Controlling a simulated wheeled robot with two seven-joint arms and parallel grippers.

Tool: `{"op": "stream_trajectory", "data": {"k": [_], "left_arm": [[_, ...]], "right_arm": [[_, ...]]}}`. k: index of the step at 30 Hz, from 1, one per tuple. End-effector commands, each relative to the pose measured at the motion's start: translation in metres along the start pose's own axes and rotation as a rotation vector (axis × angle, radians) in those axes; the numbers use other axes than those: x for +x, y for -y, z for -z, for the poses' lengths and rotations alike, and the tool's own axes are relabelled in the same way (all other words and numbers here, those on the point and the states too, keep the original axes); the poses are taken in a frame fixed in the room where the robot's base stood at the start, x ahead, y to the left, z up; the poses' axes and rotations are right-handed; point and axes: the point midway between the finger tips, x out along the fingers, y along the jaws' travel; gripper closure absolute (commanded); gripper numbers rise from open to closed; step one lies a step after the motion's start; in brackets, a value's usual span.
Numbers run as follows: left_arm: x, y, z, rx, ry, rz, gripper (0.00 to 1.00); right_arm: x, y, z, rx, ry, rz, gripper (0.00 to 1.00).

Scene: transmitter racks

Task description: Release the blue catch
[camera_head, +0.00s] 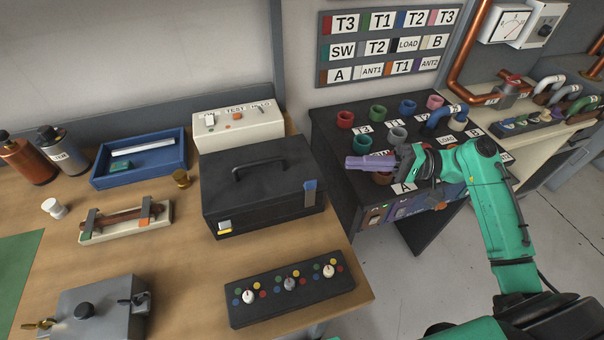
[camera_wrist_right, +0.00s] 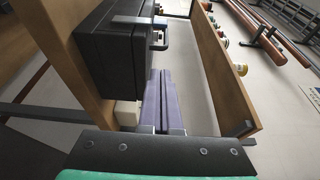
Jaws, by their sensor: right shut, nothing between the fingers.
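A black case (camera_head: 258,180) with a lid and a carry handle (camera_head: 258,168) stands on the wooden bench, its lid down. The blue catch (camera_head: 310,193) is on the case's front near its right corner and looks upright against it. A second catch (camera_head: 224,227), pale and yellow, is at the front left corner. My right gripper (camera_head: 351,162), with purple fingers, is shut and empty in the air right of the case, apart from the catch.
A black control box (camera_head: 290,297) with knobs lies in front of the case. A white test box (camera_head: 238,126) and a blue tray (camera_head: 140,165) are behind and left. A dark socket cabinet (camera_head: 345,143) stands right, behind my right gripper. Bench space left of the case is partly clear.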

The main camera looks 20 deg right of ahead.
Motion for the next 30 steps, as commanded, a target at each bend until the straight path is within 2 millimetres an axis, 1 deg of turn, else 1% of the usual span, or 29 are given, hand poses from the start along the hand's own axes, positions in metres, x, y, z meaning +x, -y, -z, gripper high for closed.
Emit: {"op": "stream_trajectory", "data": {"k": [6,8,10,16,21,23,24,27,30], "left_arm": [[0.001,-0.025,0.004,-0.003,-0.005,-0.034,0.50],[-0.002,-0.027,0.005,-0.002,-0.006,-0.036,0.50],[-0.006,-0.025,0.005,-0.001,-0.005,-0.035,0.50],[-0.025,-0.016,0.005,0.000,-0.003,-0.024,0.50],[-0.041,-0.015,0.006,-0.002,-0.003,-0.022,0.50],[-0.047,-0.014,0.006,-0.003,-0.003,-0.022,0.50],[-0.055,-0.014,0.006,-0.003,-0.002,-0.022,0.50],[-0.064,-0.013,0.008,-0.003,-0.004,-0.021,0.50],[-0.068,-0.013,0.009,-0.003,-0.004,-0.021,0.50]], "right_arm": [[0.002,-0.001,0.000,0.001,-0.002,-0.001,1.00],[0.005,0.000,0.000,0.002,-0.002,-0.001,1.00],[0.014,0.002,0.000,0.003,-0.001,0.000,1.00],[0.055,0.005,0.000,0.001,0.000,0.001,1.00],[0.093,0.005,0.001,0.003,-0.001,0.001,1.00],[0.104,0.005,-0.001,0.002,-0.001,0.000,1.00],[0.097,0.004,-0.011,0.007,-0.004,-0.004,1.00],[0.091,0.003,-0.026,0.007,-0.004,-0.003,1.00],[0.088,0.001,-0.035,0.004,-0.003,-0.003,1.00]]}}
